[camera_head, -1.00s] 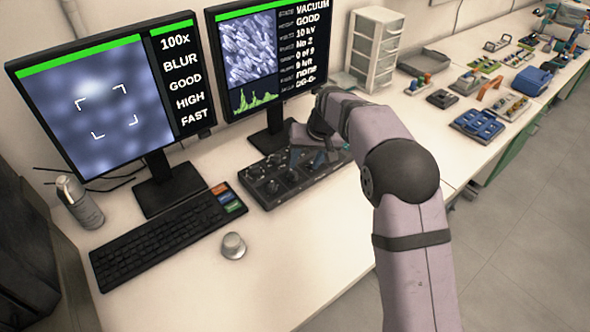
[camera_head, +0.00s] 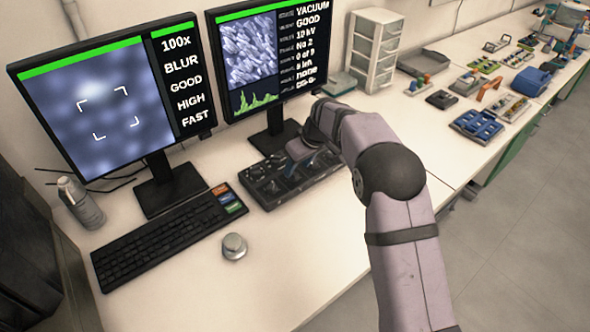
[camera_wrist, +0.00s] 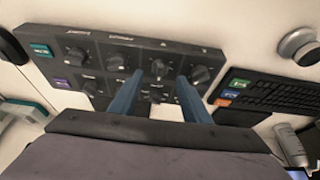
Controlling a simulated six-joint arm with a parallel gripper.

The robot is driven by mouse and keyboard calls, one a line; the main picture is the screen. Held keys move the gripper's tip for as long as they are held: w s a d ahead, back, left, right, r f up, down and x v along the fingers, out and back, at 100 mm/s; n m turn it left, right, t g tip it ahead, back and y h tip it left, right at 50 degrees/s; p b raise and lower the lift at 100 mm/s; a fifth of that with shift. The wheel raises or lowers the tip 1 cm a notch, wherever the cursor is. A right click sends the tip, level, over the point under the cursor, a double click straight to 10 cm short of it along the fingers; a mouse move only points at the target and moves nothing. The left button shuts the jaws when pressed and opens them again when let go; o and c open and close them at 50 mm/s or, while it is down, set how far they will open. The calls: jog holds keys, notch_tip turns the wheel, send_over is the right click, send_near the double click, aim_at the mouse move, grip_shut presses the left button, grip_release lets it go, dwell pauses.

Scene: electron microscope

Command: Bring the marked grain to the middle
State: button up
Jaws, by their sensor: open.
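The left monitor (camera_head: 66,122) shows a blurred, pale blue-grey picture with white corner brackets near its middle. Beside the picture it reads 100x, BLUR, GOOD, HIGH, FAST. No clear marked grain can be made out in the blur. The control panel (camera_head: 262,187) with its black knobs lies in front of the right monitor (camera_head: 249,62). In the wrist view, my gripper (camera_wrist: 158,84) is open over the panel (camera_wrist: 57,38). Its two blue fingers are apart, with a black knob (camera_wrist: 158,68) showing between and just beyond their tips. Contact with the panel cannot be told.
A keyboard (camera_head: 160,240) lies left of the panel, with a round silver knob (camera_head: 234,246) in front of it. White drawers (camera_head: 376,48) and several trays stand along the bench at right. The front of the desk is mostly clear.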

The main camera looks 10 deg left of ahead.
aim_at(294, 173)
jog(key=shift+p+x, duration=0.4)
jog(key=shift+x, duration=1.65)
jog(key=c, duration=1)
